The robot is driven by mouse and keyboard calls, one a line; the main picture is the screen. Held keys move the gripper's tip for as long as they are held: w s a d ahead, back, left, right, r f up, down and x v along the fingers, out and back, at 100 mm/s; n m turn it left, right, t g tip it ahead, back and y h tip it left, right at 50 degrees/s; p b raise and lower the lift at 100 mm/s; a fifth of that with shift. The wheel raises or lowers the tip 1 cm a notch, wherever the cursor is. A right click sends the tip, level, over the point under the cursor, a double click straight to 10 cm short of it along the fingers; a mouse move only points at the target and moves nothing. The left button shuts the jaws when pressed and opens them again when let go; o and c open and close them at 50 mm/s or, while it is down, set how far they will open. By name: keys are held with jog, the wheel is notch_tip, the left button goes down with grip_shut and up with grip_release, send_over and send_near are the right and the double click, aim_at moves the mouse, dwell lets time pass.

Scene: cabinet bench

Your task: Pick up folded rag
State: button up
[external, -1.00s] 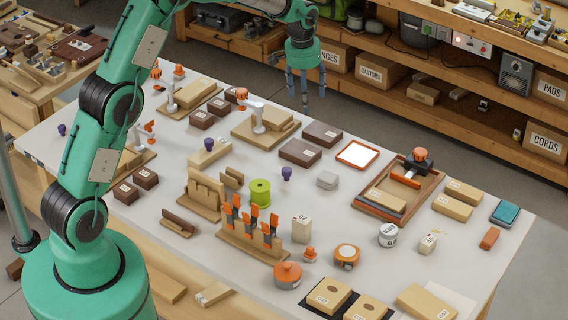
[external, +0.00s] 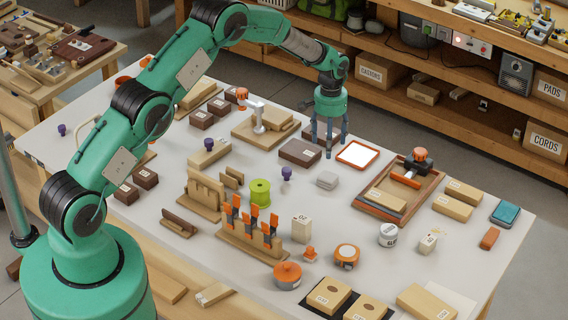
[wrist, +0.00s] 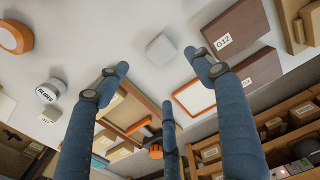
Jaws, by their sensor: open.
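The folded rag looks to be the small light-grey rounded block (external: 327,180) lying flat on the white bench top. In the wrist view the grey rag (wrist: 161,48) lies toward the top centre, beyond the fingertips and clear of them. My gripper (external: 330,150) has three blue-grey fingers pointing down. It is above the bench, behind the rag in the external view. In the wrist view the gripper (wrist: 160,84) has its fingers spread wide with nothing between them.
Dark brown boxes (external: 300,152) stand just left of my gripper. An orange-framed white panel (external: 358,153) lies to its right. A wooden tray (external: 364,205) is farther right. A green spool (external: 260,192) and a purple peg (external: 287,173) stand left of the rag. Bare bench surrounds the rag.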

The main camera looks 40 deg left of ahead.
dwell(0.3)
send_over(327, 176)
jog(key=shift+f, duration=4.3)
jog(key=shift+s+f, duration=0.1)
jog(key=shift+f, duration=2.5)
jog(key=c, duration=0.9)
